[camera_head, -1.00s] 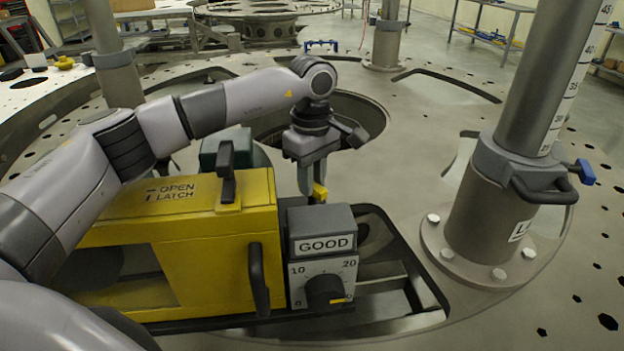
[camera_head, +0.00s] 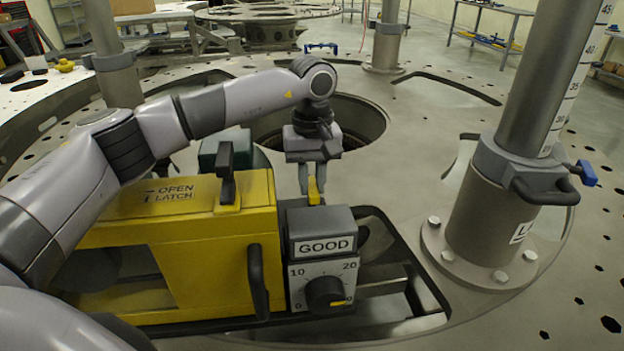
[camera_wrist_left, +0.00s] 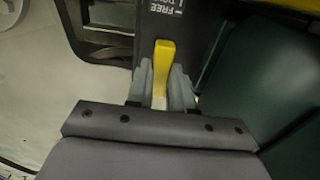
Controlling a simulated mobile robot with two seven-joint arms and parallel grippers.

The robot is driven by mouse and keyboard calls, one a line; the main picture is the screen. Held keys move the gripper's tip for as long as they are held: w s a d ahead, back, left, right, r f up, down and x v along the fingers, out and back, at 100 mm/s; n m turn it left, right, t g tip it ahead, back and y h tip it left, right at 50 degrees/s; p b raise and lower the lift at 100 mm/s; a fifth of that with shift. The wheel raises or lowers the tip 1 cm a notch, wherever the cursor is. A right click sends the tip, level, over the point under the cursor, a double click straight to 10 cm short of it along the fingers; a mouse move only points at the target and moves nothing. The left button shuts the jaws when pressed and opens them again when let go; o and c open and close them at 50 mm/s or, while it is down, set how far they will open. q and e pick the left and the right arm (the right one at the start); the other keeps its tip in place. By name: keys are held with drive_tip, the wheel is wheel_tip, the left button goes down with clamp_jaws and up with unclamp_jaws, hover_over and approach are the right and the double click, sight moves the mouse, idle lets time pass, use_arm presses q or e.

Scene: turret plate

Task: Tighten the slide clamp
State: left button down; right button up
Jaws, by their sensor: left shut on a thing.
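A small yellow lever (camera_head: 316,191) stands behind the grey box marked GOOD, on the far side of the yellow machine (camera_head: 215,245). In the left wrist view the yellow lever (camera_wrist_left: 164,55) lies between my fingers, beside a dark plate (camera_wrist_left: 186,32) marked FREE; the rest of the lettering is cut off. I take this lever to be the slide clamp's handle. My left gripper (camera_head: 312,180) points down and is shut on it; the fingers also show in the left wrist view (camera_wrist_left: 163,82). The lever's base is hidden. My right gripper is not in view.
The yellow machine carries a black latch handle (camera_head: 227,172) and a front handle (camera_head: 258,280). The grey gauge box (camera_head: 322,232) has a dial (camera_head: 325,292). A dark green housing (camera_head: 222,146) stands close to my gripper. A thick column (camera_head: 490,210) rises at right.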

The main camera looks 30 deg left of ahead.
use_arm(q)
drive_tip(key=shift+r, duration=0.15)
drive_tip(key=c, duration=1)
unclamp_jaws()
drive_tip(key=shift+r+b, duration=0.45)
drive_tip(key=shift+r, duration=3.1)
